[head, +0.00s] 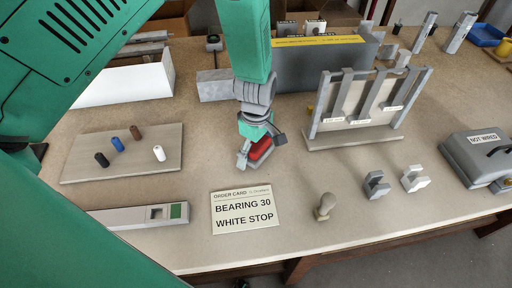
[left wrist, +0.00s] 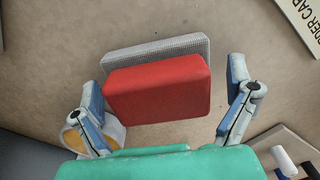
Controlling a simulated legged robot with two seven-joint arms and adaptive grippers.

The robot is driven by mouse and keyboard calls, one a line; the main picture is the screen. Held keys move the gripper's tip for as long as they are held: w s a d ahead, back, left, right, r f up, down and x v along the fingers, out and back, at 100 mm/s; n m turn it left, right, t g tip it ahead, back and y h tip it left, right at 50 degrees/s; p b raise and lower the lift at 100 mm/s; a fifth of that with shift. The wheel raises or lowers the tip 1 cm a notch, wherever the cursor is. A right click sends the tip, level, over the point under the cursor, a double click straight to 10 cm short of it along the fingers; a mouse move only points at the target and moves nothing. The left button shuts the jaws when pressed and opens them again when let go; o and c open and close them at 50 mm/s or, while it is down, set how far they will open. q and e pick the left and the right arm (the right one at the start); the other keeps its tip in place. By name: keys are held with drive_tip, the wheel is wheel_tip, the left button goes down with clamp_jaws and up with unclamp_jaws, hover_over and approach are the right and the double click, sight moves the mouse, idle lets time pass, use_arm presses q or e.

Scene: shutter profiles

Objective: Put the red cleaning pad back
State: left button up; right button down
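The red cleaning pad (head: 261,149) is on the bench under my left gripper (head: 263,142), and the arm hides part of it. In the left wrist view the red pad (left wrist: 157,90) has a grey textured plate (left wrist: 190,50) showing along its far edge. I cannot tell whether the plate is part of the pad. My left gripper (left wrist: 163,92) is open, with one finger on each side of the pad. A gap shows at the right finger; the left finger is close to the pad's edge. My right gripper is not in view.
An order card (head: 243,209) lies in front of the pad. A board with several small cylinders (head: 121,165) is at the left. A rack with hanging profiles (head: 360,105) stands at the right, and a grey block (head: 310,70) behind.

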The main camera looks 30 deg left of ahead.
sight(260, 143)
use_arm(q)
drive_tip(key=shift+d+r, duration=0.2)
drive_tip(key=shift+d, duration=0.25)
drive_tip(key=shift+w+r, duration=0.1)
drive_tip(key=shift+r, duration=0.25)
drive_tip(key=r, duration=1)
drive_tip(key=shift+a+r, duration=0.15)
drive_tip(key=shift+a, duration=0.2)
drive_tip(key=shift+d+r, duration=0.1)
drive_tip(key=shift+r, duration=0.2)
drive_tip(key=shift+d+r, duration=0.1)
drive_tip(key=shift+d, duration=0.15)
drive_tip(key=shift+a, duration=0.2)
